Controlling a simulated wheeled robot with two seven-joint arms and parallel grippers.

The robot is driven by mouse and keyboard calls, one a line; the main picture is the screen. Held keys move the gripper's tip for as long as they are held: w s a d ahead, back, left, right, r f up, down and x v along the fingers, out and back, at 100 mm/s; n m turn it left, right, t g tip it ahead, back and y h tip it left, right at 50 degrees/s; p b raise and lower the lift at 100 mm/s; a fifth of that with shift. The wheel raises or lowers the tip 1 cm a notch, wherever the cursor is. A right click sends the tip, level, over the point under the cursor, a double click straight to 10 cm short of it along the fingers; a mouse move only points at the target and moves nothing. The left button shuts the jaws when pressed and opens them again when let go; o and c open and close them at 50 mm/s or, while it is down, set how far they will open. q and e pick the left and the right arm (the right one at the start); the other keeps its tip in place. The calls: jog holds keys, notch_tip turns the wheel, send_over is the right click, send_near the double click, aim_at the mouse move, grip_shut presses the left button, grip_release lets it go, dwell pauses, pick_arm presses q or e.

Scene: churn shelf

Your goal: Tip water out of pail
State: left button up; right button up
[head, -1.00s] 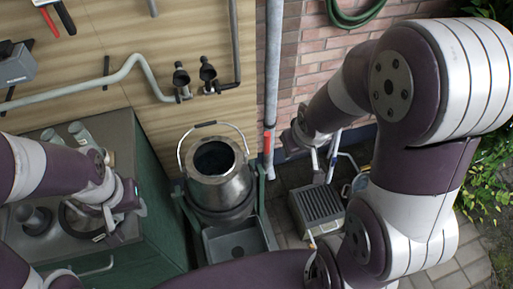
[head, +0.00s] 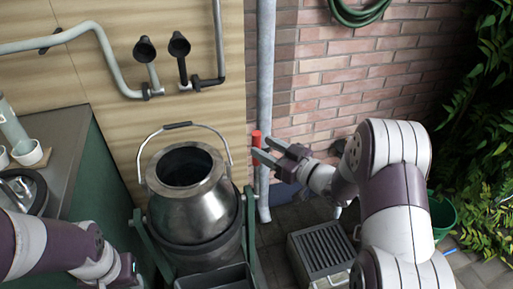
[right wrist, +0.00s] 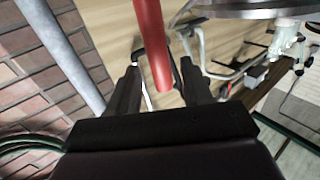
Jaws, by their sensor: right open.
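The steel pail (head: 192,214) stands upright in a green tipping frame (head: 147,240), its bail handle (head: 178,126) raised. Its mouth is dark inside, so I cannot see the water. A red grip (head: 256,139) stands upright to the right of the pail, near the grey pipe. My right gripper (head: 266,151) is open beside this grip, its fingers pointing at it. In the right wrist view the red grip (right wrist: 152,45) shows between the two open fingers (right wrist: 160,74). My left gripper (head: 125,273) is at the lower left, mostly cut off, and its fingers are unclear.
A trough (head: 215,277) sits below the pail. A slatted grey box (head: 322,252) stands on the paving to the right. A counter (head: 62,150) with cups is at the left. Taps (head: 148,62) and a vertical grey pipe (head: 266,60) are on the wall behind.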

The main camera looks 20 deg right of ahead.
aim_at(260, 145)
jog(key=shift+x, duration=1.9)
grip_shut()
